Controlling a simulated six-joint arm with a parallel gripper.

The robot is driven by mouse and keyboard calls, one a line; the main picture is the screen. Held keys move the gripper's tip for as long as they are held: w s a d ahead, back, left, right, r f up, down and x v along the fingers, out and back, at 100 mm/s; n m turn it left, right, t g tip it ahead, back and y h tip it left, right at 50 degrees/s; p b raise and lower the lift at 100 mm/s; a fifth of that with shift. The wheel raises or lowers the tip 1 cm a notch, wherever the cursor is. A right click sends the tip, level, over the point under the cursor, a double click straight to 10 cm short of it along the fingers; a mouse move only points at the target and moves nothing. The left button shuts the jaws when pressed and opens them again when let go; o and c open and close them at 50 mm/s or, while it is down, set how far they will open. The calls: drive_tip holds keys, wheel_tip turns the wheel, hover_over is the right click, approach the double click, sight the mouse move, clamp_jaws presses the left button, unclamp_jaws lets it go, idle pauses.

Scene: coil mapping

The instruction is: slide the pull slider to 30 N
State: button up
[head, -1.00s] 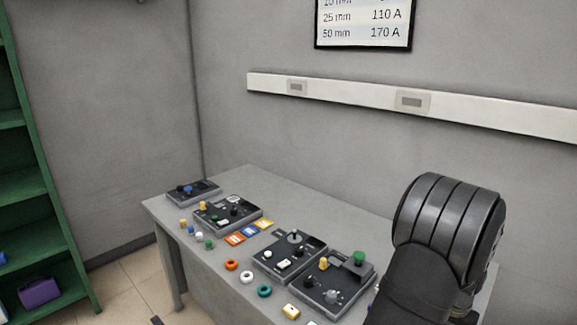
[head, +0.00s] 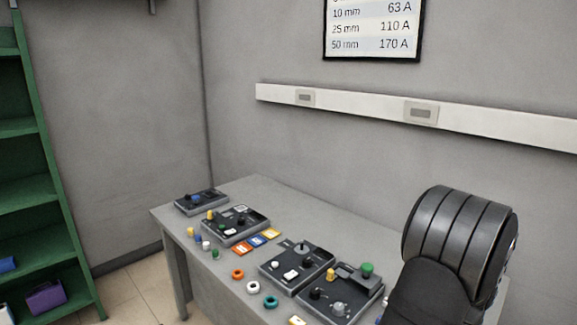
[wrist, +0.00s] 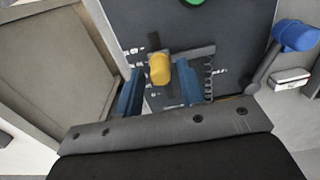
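In the wrist view, a yellow slider knob (wrist: 160,69) stands in a dark slot on a dark panel (wrist: 232,22). Small white scale marks lie beside the slot, too small to read. My gripper (wrist: 161,75) has two blue fingers, set apart on either side of the yellow knob. A gap shows between the knob and each finger, so the gripper looks open. In the head view my arm covers the right end of the table, and my gripper is hidden.
Several control panels, coloured rings (head: 270,302) and cards (head: 257,240) sit on the grey table (head: 330,225). A wall chart (head: 372,30) hangs above.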

drive_tip(key=shift+r, duration=0.1)
drive_tip(key=shift+r, duration=3.4)
wheel_tip(320, 180, down, 7)
drive_tip(key=shift+f, duration=0.1)
drive_tip(key=shift+w, duration=0.1)
drive_tip(key=shift+r, duration=0.2)
